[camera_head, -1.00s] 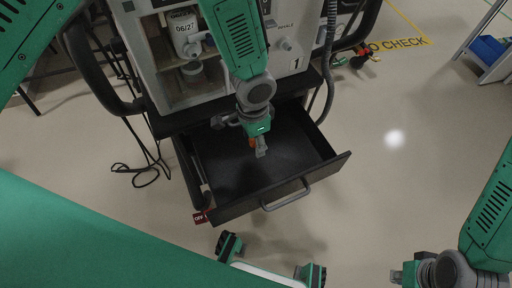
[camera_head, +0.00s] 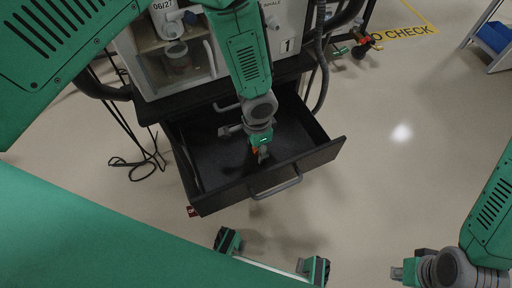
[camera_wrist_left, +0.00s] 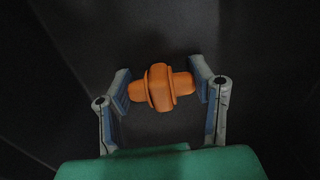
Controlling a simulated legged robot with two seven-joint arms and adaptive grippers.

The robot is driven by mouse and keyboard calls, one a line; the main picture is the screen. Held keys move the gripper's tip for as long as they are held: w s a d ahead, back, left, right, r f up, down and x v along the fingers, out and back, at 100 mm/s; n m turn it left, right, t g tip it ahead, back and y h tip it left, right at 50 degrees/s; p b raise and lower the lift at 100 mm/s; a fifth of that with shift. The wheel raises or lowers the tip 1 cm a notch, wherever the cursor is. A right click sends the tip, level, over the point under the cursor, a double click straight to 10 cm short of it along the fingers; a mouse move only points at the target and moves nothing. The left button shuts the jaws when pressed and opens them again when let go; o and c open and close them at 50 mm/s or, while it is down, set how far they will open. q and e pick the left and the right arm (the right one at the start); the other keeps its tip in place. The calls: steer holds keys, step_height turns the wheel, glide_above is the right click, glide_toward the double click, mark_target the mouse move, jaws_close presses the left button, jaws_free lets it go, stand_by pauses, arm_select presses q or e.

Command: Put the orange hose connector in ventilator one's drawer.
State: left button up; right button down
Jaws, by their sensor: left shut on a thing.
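The orange hose connector (camera_wrist_left: 160,87) is between the two fingers of my left gripper (camera_wrist_left: 162,88) in the left wrist view, gripped at its two ends. In the head view my left gripper (camera_head: 262,155) points down over the open black drawer (camera_head: 215,165) of ventilator one (camera_head: 290,40), marked 1. Only a small orange bit of the connector (camera_head: 254,150) shows there. The drawer looks empty. The gap between connector and drawer floor is hard to judge. My right gripper (camera_head: 397,273) is at the bottom right, away from the drawer; its fingers are too small to read.
The drawer's front panel with its grey handle (camera_head: 276,187) faces me. Black cables (camera_head: 140,162) hang and lie on the floor left of the drawer. A grey hose (camera_head: 321,60) hangs at the ventilator's right.

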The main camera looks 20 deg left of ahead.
mark_target(252, 151)
arm_select(q)
steer(key=shift+a+f, duration=0.15)
steer(key=o, duration=0.9)
steer(key=shift+a, duration=0.75)
steer(key=shift+d, duration=0.7)
steer(key=r+p, duration=0.1)
steer(key=r, duration=0.1)
steer(key=a+r+p, duration=0.1)
steer(key=r, duration=0.2)
steer(key=shift+a, duration=0.1)
steer(key=r, duration=0.2)
steer(key=r+p, duration=0.1)
steer(key=r, duration=0.1)
steer(key=r+p, duration=0.1)
steer(key=r, duration=0.1)
steer(key=shift+d+r, duration=0.1)
steer(key=shift+d, duration=0.2)
steer(key=shift+d+r+p, duration=0.1)
steer(key=shift+r+p, duration=0.2)
steer(key=shift+r, duration=0.05)
steer(key=shift+a+r, duration=0.2)
arm_select(e)
steer(key=r, duration=0.5)
steer(key=shift+a, duration=0.3)
arm_select(q)
steer(key=shift+a, duration=0.1)
arm_select(e)
steer(key=shift+a, duration=0.15)
